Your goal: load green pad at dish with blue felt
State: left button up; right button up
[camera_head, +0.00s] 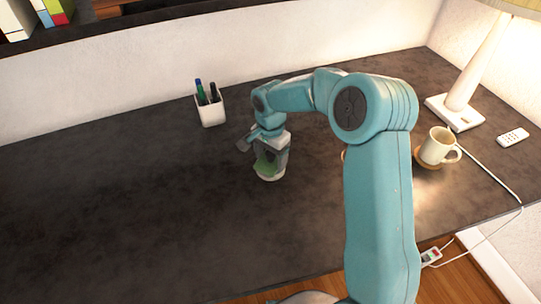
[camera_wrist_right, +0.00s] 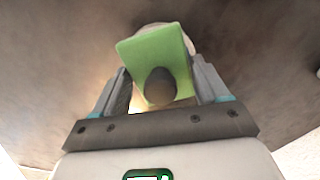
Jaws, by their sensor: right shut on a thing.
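My right gripper (camera_head: 271,157) points down over the desk and is shut on the green pad (camera_head: 265,167). In the right wrist view the green pad (camera_wrist_right: 150,52) sits between the two fingers, with a dark rounded knob (camera_wrist_right: 159,86) on its near side. A small pale round dish (camera_head: 270,176) is right under the pad, and its pale rim shows behind the pad in the wrist view. I cannot tell whether pad and dish touch. No blue felt shows; the dish's inside is covered by the pad and gripper. My left gripper is not in view.
A white pen cup (camera_head: 210,109) stands behind and left of the gripper. A cream mug (camera_head: 437,146) on a brown coaster, a lamp (camera_head: 463,98) and a white remote (camera_head: 512,137) are on the right. A small tan edge shows beside my right arm. The desk's left is clear.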

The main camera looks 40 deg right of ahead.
aim_at(270, 153)
jog(key=shift+f+b, duration=0.55)
jog(key=shift+b, duration=0.05)
dwell(1.6)
jog(key=shift+r+p, duration=2.35)
jog(key=shift+r, duration=1.25)
jog(key=shift+f, duration=0.1)
